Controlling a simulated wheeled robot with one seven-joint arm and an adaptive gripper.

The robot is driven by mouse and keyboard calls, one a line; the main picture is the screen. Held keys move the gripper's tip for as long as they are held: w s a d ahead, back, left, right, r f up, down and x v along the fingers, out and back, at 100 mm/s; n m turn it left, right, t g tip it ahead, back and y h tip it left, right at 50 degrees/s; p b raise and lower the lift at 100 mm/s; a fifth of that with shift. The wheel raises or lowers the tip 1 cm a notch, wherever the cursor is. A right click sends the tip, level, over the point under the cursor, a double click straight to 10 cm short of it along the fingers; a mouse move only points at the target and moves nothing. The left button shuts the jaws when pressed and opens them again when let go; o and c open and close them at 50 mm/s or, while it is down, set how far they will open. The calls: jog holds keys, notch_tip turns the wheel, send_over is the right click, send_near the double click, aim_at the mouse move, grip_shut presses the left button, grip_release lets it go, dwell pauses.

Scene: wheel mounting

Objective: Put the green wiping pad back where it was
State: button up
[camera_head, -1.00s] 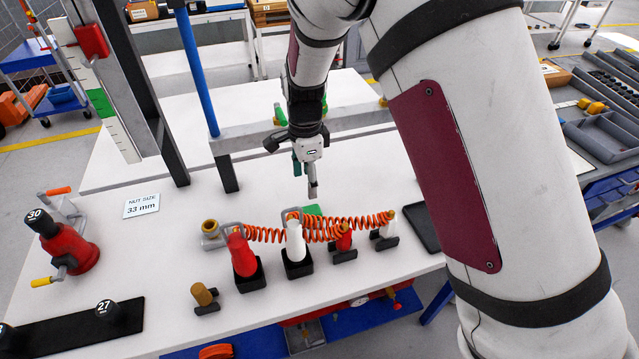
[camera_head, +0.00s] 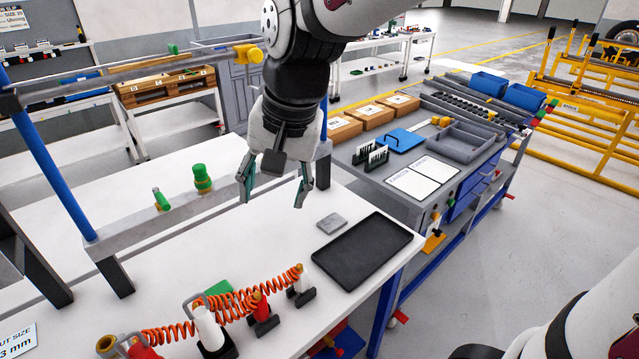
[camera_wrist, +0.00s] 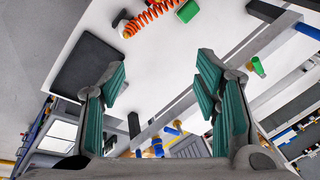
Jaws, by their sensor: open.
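The green wiping pad (camera_head: 219,288) lies flat on the white table (camera_head: 345,201), behind the coiled orange hoses and partly hidden by them. In the wrist view the pad (camera_wrist: 188,10) shows at the top edge, beside an orange hose. My gripper (camera_head: 272,198) is open and empty, its two fingers spread and pointing down above the table. It is behind and to the right of the pad, well apart from it. In the wrist view the open fingers (camera_wrist: 162,80) have nothing between them.
A black tray (camera_head: 362,251) and a small grey block (camera_head: 331,223) lie near the table's right edge. A grey beam (camera_head: 170,217) with green fittings (camera_head: 201,178) crosses behind the pad. Orange hoses (camera_head: 232,305) with upright tools stand in front. A tool cart (camera_head: 465,143) stands right.

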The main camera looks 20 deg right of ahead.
jog(key=s+d+r+n+t, duration=0.1)
jog(key=s+d+n, duration=0.2)
jog(key=s, duration=0.3)
jog(key=s+d+r+n+t+h, duration=0.1)
jog(key=s+d+r+n, duration=0.1)
jog(key=s, duration=0.5)
jog(key=shift+s+d+r+n+t, duration=0.2)
jog(key=shift+d+n+t, duration=0.1)
jog(key=shift+d+n, duration=0.3)
